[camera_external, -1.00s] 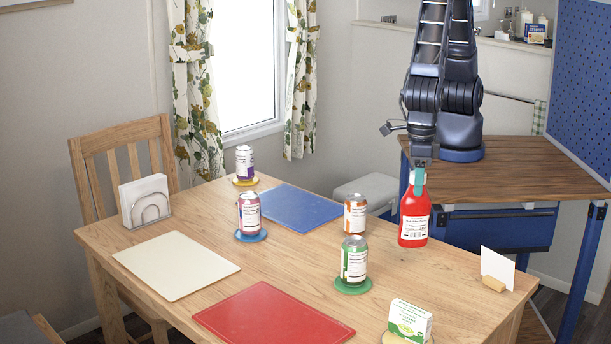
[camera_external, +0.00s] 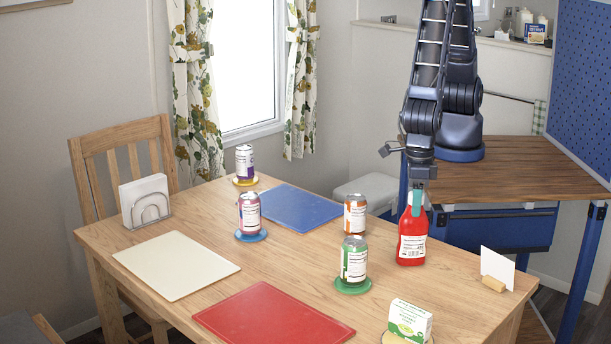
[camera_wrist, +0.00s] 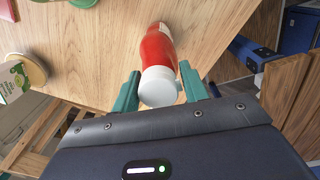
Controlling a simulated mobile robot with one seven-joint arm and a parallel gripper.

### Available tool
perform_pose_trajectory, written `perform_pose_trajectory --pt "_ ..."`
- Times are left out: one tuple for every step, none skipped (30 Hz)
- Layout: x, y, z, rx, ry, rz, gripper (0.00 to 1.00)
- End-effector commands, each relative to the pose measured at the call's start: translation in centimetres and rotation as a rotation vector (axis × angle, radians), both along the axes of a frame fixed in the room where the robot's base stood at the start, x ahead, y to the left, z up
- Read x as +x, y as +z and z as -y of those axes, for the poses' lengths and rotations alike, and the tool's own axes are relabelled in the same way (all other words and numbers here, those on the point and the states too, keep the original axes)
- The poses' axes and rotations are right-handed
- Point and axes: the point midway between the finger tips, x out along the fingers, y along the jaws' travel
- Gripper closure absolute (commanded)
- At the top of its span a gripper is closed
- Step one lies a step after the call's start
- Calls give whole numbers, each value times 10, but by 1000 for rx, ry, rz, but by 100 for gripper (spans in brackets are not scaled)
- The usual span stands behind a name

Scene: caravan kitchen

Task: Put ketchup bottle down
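The red ketchup bottle (camera_external: 412,240) with a white label is upright over the right part of the wooden table (camera_external: 455,295). Its base looks at or very near the tabletop; exact contact is hard to tell. My gripper (camera_external: 417,198) is above it with green fingers on either side of its neck. In the wrist view the bottle (camera_wrist: 158,46) has its white cap between the two fingers of my gripper (camera_wrist: 160,72), which look shut on it.
A green can (camera_external: 354,262) and an orange can (camera_external: 355,215) stand to the left. A card holder (camera_external: 494,283) stands to the right. A green-and-white box (camera_external: 409,320) is at the front. A blue board (camera_external: 300,207) lies farther back. Bare tabletop surrounds the bottle.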

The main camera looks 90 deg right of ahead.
Motion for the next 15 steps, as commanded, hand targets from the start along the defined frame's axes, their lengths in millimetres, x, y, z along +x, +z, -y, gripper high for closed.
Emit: perform_pose_trajectory --pt "0 0 0 0 0 0 45" --pt "0 0 0 0 0 0 39" --pt "0 0 0 0 0 0 39" --pt "0 0 0 0 0 0 39" --pt "0 0 0 0 0 0 39" --pt "0 0 0 0 1 0 39" --pt "0 0 0 0 1 0 39" --pt "0 0 0 0 1 0 39" --pt "0 0 0 0 1 0 39" --pt "0 0 0 0 1 0 39" --pt "0 1 0 0 1 0 39" --pt "0 2 0 0 1 0 39" --pt "0 4 0 1 2 1 39" --pt "0 6 0 2 2 1 39" --pt "0 10 0 3 1 0 39"
